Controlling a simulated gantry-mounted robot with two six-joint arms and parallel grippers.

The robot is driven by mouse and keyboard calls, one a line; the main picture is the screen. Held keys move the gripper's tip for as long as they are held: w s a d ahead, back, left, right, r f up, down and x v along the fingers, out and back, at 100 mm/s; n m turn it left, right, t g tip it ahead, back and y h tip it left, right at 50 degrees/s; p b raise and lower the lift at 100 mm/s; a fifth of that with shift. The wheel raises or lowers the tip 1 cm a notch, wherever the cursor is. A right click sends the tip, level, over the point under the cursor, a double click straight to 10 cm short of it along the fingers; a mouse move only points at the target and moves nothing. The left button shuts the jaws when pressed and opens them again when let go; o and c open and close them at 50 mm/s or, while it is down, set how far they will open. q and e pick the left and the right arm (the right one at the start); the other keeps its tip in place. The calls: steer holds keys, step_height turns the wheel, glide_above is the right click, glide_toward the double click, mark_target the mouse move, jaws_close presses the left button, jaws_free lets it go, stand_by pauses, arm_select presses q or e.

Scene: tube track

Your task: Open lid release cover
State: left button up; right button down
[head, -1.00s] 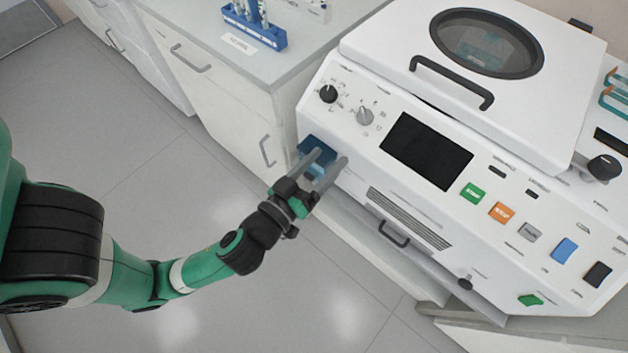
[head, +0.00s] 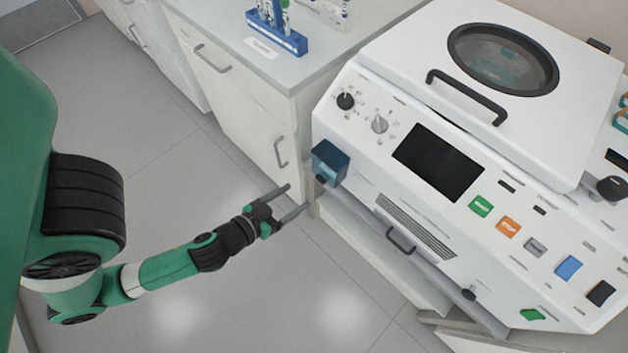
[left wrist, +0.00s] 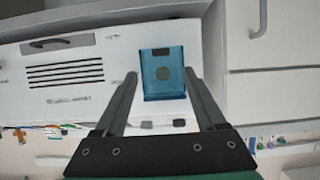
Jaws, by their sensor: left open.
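The translucent blue lid release cover (head: 330,160) juts from the left end of the machine's front panel. A small dark part shows at its lower edge; I cannot tell whether the cover is shut or raised. In the left wrist view the cover (left wrist: 155,88) is a blue rectangle with a round greenish spot behind it. My left gripper (head: 297,196) is open and empty, in front of the cover and apart from it. In the left wrist view its two fingers (left wrist: 161,75) flank the cover. My right gripper is not in view.
The white machine (head: 380,165) has knobs, a dark screen (head: 437,162), coloured buttons and a closed lid with a black handle (head: 466,95). A cabinet (head: 240,100) with a blue tube rack (head: 277,35) stands left of it. The floor below is clear.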

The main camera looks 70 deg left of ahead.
mark_target(319, 180)
arm_select(q)
steer(key=x, duration=0.9)
steer(key=shift+a+r+b, duration=0.15)
steer(key=shift+b, duration=0.2)
jaws_close()
stand_by(0.8)
